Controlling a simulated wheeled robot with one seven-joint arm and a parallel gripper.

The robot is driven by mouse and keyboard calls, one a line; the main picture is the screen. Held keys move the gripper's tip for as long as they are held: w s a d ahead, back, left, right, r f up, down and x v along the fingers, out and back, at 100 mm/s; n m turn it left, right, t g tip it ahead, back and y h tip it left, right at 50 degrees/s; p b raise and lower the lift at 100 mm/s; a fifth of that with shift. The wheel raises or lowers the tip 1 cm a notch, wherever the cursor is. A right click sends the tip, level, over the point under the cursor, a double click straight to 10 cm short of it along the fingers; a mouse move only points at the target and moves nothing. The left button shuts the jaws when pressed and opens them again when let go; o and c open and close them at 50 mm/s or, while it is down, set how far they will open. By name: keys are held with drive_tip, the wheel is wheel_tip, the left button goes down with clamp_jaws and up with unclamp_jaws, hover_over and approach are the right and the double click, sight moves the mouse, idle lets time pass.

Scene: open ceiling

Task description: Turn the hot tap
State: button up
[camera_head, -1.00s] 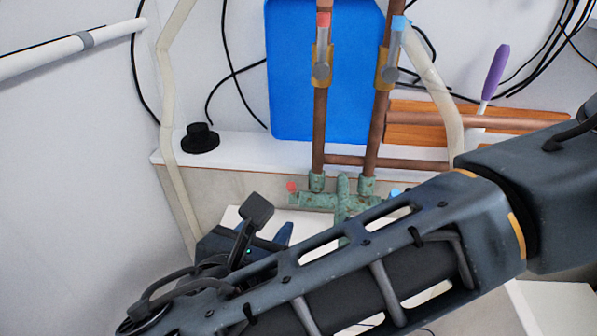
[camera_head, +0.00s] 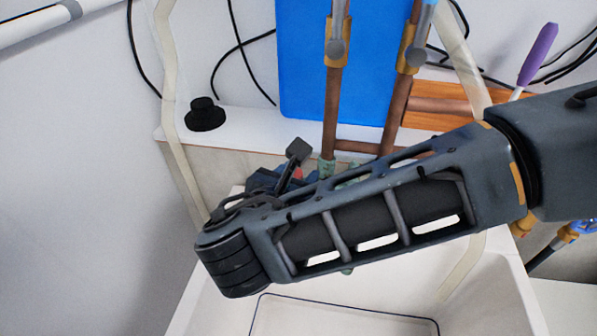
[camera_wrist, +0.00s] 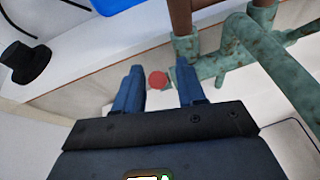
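The tap is green, corroded pipework; in the wrist view its body (camera_wrist: 215,65) carries a small round red knob (camera_wrist: 158,80) at its left end. My gripper (camera_wrist: 158,70) is open, with its two blue fingers apart. The red knob shows in the gap between them, nearer the right finger; I cannot tell whether either finger touches it. In the head view a bit of the red knob (camera_head: 298,172) shows beside my gripper, and my forearm hides most of the tap.
Two copper pipes (camera_head: 331,110) with valves rise in front of a blue board (camera_head: 303,60). A black knob (camera_head: 205,114) sits on the white ledge at left. A purple-handled tool (camera_head: 538,53) stands at right. A white basin (camera_head: 500,270) lies below my arm.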

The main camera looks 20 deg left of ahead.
drive_tip(key=shift+w, duration=0.15)
drive_tip(key=shift+c, duration=0.3)
clamp_jaws()
drive_tip(key=shift+f, duration=0.1)
